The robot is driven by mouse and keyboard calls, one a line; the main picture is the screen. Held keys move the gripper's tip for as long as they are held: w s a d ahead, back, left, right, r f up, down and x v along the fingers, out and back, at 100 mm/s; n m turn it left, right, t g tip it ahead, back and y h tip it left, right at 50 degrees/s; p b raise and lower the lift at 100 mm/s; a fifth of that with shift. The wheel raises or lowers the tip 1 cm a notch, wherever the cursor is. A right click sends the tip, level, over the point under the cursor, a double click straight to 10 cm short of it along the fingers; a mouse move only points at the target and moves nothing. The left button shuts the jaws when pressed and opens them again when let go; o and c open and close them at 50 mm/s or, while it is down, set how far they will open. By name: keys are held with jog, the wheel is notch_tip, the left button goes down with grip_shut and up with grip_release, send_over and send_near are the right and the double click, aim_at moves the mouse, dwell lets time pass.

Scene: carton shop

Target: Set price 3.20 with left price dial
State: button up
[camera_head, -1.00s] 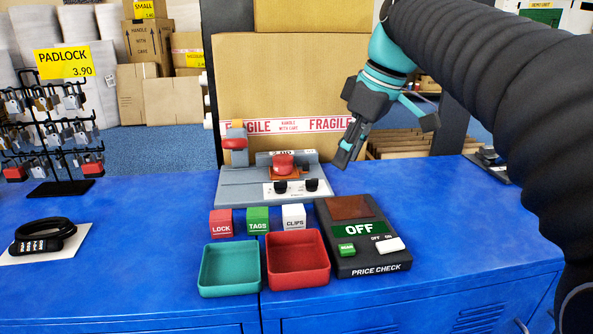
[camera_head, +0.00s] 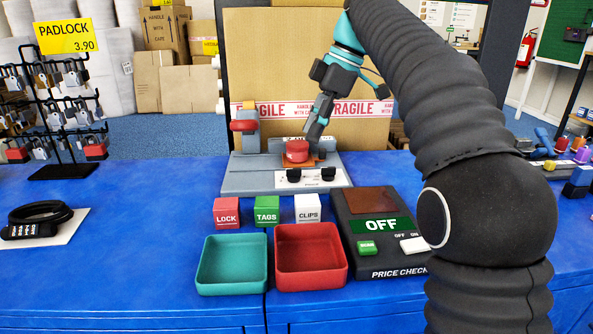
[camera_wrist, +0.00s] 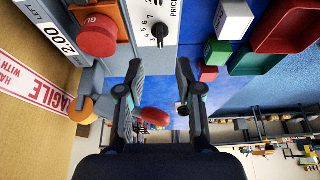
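The left price dial (camera_head: 294,175) is a black knob on a white plate at the front of the grey machine (camera_head: 245,182), beside a second black dial (camera_head: 328,174). In the wrist view one black dial (camera_wrist: 160,32), apparently the left one, shows near numbers 4 to 7; its exact setting is unclear. A tilted display (camera_wrist: 58,33) reads 2.00 with the word LEFT. My gripper (camera_head: 315,137) is above the machine's back, behind the dials, near the round red part (camera_head: 296,151). In the wrist view my gripper (camera_wrist: 157,88) is open and empty, fingers apart, touching no dial.
Red, green and white blocks (camera_head: 308,208) stand before the machine, with a teal tray (camera_head: 232,288) and red tray (camera_head: 310,284) nearer. A price checker (camera_head: 375,260) reading OFF is at right. Cardboard (camera_head: 300,60) stands behind.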

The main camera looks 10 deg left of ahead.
aim_at(297, 168)
jog(key=b+x, duration=0.2)
jog(key=x, duration=0.6)
jog(key=shift+a+f, duration=0.2)
jog(key=shift+f, duration=0.05)
grip_shut()
